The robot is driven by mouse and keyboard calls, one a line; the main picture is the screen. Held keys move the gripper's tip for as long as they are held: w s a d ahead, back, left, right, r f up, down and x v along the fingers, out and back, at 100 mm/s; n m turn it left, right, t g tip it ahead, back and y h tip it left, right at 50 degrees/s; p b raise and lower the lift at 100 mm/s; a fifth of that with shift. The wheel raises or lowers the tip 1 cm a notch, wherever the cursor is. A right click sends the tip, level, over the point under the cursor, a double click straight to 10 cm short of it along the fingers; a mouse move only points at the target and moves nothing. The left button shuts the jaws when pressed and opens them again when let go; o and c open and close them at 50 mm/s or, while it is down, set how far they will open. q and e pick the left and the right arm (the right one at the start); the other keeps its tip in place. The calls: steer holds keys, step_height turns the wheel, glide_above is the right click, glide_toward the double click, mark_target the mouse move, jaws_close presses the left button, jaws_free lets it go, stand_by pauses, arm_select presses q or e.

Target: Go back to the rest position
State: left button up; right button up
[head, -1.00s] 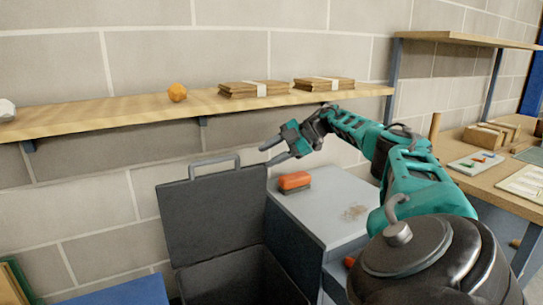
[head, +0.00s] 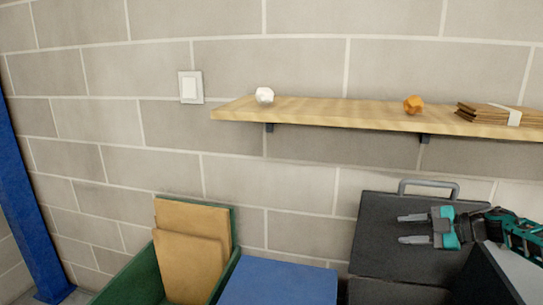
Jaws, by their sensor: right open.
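My right gripper (head: 413,228) is at the right of the head view, its two fingers pointing left. The fingers are apart with nothing between them. The gripper shows in front of the raised dark grey lid (head: 378,262) of a bin with a handle (head: 429,184) on top. I cannot tell whether it touches the lid. Part of my teal right arm runs out at the right edge. My left gripper is not in view.
A wooden shelf (head: 330,112) on the wall holds a white lump (head: 264,95), an orange lump (head: 413,104) and bundled brown cardboard (head: 487,112). Below are a green container (head: 141,280) with brown boards (head: 188,262) and a blue surface (head: 279,285). A blue post (head: 25,200) stands at left.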

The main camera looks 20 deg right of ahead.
steer(key=s+a+f+m+t, duration=0.25)
steer(key=a+f, duration=0.55)
steer(key=a, duration=0.5)
steer(key=s+a+f+m+t, duration=0.1)
steer(key=s+a+f+m, duration=0.15)
steer(key=a+f, duration=0.75)
steer(key=s+a+f+m+g+h, duration=0.1)
steer(key=s+a+m+h, duration=0.2)
steer(key=s+a+m, duration=0.2)
steer(key=s+a+f+m+g+h, duration=0.2)
steer(key=s+a+m, duration=0.2)
steer(key=s, duration=0.8)
steer(key=shift+a+m+h, duration=0.4)
steer(key=shift+a, duration=0.6)
